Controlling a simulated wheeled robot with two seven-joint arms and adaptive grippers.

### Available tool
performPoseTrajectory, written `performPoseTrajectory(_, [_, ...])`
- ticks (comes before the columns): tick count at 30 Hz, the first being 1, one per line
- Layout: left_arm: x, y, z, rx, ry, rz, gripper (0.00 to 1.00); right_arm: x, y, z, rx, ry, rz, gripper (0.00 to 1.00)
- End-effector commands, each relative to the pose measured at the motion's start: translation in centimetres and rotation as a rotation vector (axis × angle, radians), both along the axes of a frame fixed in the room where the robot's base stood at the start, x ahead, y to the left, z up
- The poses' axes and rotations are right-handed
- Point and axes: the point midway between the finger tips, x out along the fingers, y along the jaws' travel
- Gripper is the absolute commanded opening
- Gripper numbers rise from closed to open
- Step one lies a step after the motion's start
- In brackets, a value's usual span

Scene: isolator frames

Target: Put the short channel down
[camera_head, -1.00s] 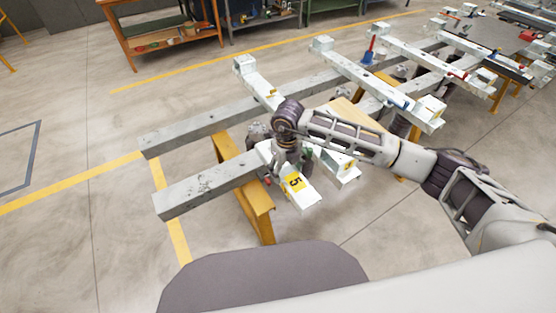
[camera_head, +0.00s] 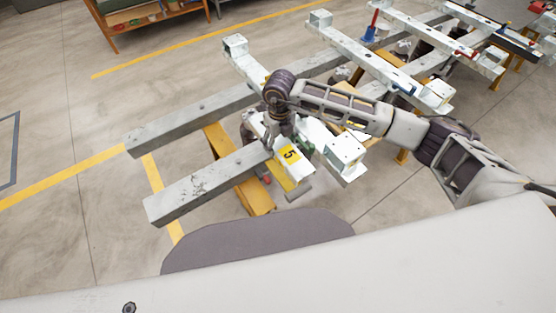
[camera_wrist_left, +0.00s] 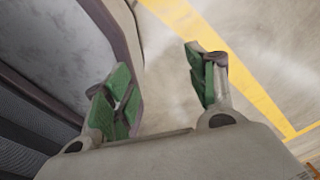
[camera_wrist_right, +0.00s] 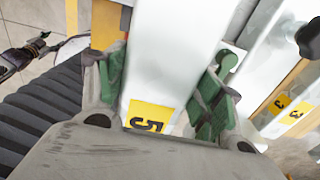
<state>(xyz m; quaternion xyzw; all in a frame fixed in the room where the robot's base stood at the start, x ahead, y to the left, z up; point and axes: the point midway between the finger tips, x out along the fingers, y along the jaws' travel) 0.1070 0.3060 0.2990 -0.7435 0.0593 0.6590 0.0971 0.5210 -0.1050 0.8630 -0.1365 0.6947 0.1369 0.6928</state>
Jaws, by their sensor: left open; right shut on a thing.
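The short channel (camera_head: 297,172) is a white metal piece with a yellow label marked 5. It lies over the right end of the near grey rail, its near end pointing toward me; I cannot tell if it touches the rail. My right gripper (camera_head: 281,140) is above it and shut on it. In the right wrist view the channel (camera_wrist_right: 167,60) runs between the green finger pads of my right gripper (camera_wrist_right: 165,85). My left gripper (camera_wrist_left: 160,78) is open and empty over bare floor in the left wrist view; it is outside the head view.
Two grey rails, a near one (camera_head: 190,193) and a far one (camera_head: 190,118), rest on a yellow trestle (camera_head: 240,178). Another white channel (camera_head: 346,152) lies close on the right. Further white beams (camera_head: 375,62) cross the rails behind. Floor at left is clear.

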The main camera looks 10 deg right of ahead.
Motion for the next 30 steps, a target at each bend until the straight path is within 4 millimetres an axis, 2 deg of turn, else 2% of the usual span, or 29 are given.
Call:
performPoseTrajectory(6, [-2.2,0.0,-0.2,0.001,0.026,0.001,0.57,0.1,0.1,0.3,0.003,-0.004,0.001,0.0])
performPoseTrajectory(11, [-2.8,0.0,-0.2,0.002,0.035,0.002,0.57,0.1,0.1,0.2,0.003,-0.004,0.0,0.0])
performPoseTrajectory(17, [-2.0,0.0,-0.1,0.0,0.024,0.001,0.57,0.1,0.1,-0.7,0.003,-0.003,0.0,0.0])
performPoseTrajectory(24, [-0.1,-0.2,0.3,-0.002,0.0,0.0,0.57,0.1,0.1,-3.4,0.003,-0.002,0.0,0.0])
performPoseTrajectory(30, [0.1,-0.2,0.4,-0.002,-0.001,0.0,0.57,0.1,0.1,-5.4,0.002,-0.002,0.0,0.0])
